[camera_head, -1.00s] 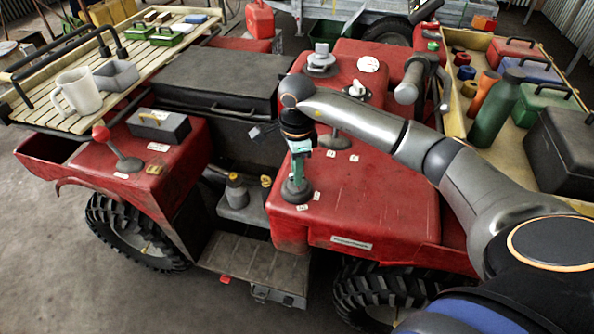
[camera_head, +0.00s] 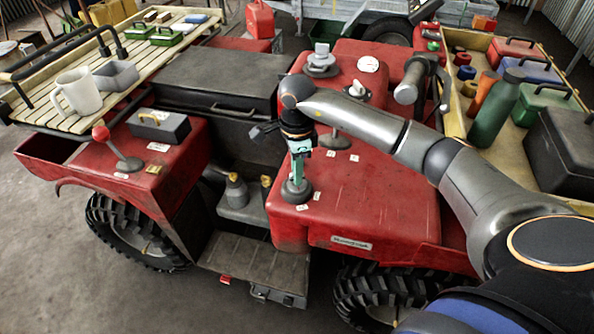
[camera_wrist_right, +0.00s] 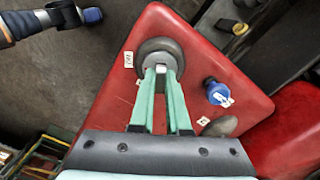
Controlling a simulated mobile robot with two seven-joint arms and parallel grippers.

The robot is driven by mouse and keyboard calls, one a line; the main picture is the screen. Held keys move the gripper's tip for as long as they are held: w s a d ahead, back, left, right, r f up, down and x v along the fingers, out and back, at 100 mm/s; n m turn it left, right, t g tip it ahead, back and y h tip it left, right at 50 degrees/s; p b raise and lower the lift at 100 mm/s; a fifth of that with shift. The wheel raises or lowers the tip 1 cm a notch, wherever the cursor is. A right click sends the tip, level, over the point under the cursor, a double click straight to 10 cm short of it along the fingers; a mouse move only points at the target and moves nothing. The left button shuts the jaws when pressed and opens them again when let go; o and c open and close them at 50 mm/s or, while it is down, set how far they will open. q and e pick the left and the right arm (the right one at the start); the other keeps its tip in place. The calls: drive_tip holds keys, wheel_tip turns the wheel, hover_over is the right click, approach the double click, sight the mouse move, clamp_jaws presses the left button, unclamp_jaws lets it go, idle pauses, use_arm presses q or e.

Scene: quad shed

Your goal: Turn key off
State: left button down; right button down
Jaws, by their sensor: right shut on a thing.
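The key switch is a dark round base (camera_wrist_right: 172,47) on the near left corner of the quad's red bodywork. The same base shows in the head view (camera_head: 296,192). A small pale key grip (camera_wrist_right: 161,69) stands at its middle. My right gripper (camera_wrist_right: 162,74) points down onto it, its green fingers shut on the key grip. In the head view my right gripper (camera_head: 297,180) hides most of the key. Small white labels sit around the base; one label (camera_wrist_right: 128,59) is beside it, too small to read surely. My left gripper is not in view.
A blue-topped control (camera_wrist_right: 218,93) stands close to the switch. A lever base (camera_head: 335,140) and a grey knob (camera_head: 321,60) are farther back. A red-knobbed lever (camera_head: 101,133) is at left. A tool tray (camera_head: 455,110) lies at right, a slatted rack (camera_head: 35,112) at left.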

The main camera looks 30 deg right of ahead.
drive_tip(key=shift+f+n+b, duration=0.1)
drive_tip(key=shift+n+b, duration=0.6)
drive_tip(key=shift+n, duration=0.5)
drive_tip(key=shift+n+b, duration=0.35)
drive_tip(key=shift+n, duration=0.95)
